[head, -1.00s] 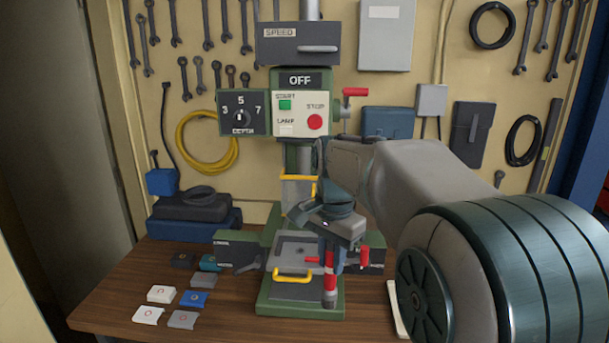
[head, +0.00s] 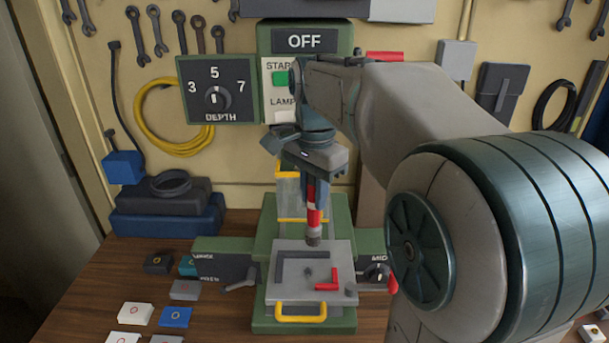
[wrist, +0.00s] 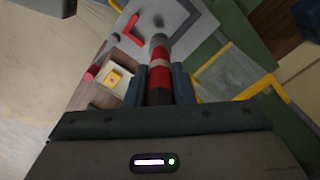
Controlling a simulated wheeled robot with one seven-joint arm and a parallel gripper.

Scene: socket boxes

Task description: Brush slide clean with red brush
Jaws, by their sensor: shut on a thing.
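My gripper (head: 313,200) is shut on the red brush (head: 313,217), which has a red and white banded handle and a grey-brown tip pointing down. The wrist view also shows my gripper (wrist: 162,88) around the brush (wrist: 159,70). The slide (head: 285,285) seems to be the light grey plate on the green machine's base, with a yellow handle at its front. The brush tip is over its back part; I cannot tell whether it touches.
A dark L-shaped stop (head: 300,256) and a red L-shaped stop (head: 328,284) are on the plate. A dark knob (head: 377,272) is to its right. Several small blocks, including a blue one (head: 175,317), lie on the table at left. The machine display (head: 304,41) reads OFF.

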